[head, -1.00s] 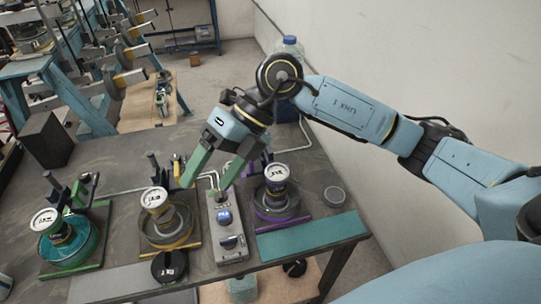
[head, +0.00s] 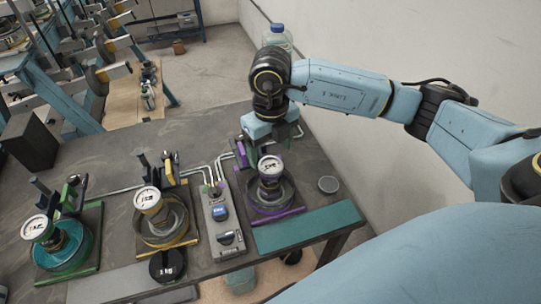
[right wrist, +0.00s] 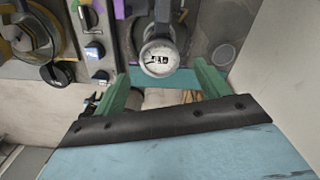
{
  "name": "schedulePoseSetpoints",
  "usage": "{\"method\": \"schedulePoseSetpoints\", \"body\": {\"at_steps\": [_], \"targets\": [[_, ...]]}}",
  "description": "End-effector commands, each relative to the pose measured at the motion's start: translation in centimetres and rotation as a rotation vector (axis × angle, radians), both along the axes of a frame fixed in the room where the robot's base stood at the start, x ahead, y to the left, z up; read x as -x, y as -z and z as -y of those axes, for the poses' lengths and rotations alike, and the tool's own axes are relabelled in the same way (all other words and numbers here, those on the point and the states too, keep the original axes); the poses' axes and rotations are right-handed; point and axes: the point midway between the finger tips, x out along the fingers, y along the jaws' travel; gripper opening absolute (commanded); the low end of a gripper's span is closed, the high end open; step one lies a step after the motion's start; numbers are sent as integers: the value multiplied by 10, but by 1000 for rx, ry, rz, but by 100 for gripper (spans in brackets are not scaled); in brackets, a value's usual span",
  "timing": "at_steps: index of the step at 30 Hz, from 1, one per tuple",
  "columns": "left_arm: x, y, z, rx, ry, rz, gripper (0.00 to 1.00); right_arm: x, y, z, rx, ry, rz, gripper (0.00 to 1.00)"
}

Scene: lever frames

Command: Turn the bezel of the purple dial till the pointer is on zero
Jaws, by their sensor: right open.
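The purple dial (head: 270,166) has a white face and stands on a post over a dark round dish in a purple-edged stand (head: 277,217). Its face also shows in the right wrist view (right wrist: 160,58), with a dark printed window; the pointer's reading is too small to tell. My right gripper (head: 267,147) is open behind the dial, partly hidden by its own wrist. In the right wrist view its green fingers (right wrist: 161,80) lie wide apart, left and right of the dial's face, apart from the bezel. My left gripper is not in view.
A grey control box (head: 222,225) with a blue knob stands left of the purple stand. Yellow (head: 150,200) and teal (head: 36,228) dials stand farther left. A black weight (head: 167,265) lies in front. A teal mat (head: 310,226) and a small grey disc (head: 328,184) lie at right.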

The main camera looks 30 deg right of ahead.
Motion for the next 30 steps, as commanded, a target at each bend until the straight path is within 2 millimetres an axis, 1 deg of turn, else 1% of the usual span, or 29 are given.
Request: {"method": "schedulePoseSetpoints", "body": {"at_steps": [1,3,7,11,18,20,28,29,30], "targets": [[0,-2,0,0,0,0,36,1,8,0,0,-1,-4,75],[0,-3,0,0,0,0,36,1,19,0,-1,-1,-3,75],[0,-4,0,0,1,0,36,0,31,-1,-1,-2,-2,75],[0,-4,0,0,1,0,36,0,37,-1,-1,-1,0,75],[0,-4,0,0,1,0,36,0,37,-1,-2,-2,1,75],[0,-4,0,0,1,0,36,0,37,-1,-2,-2,1,68],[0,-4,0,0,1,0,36,0,37,-1,-2,-2,1,33],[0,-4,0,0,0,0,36,0,37,-1,-2,-2,1,30],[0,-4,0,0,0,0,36,0,37,-1,-1,-3,1,30]]}}
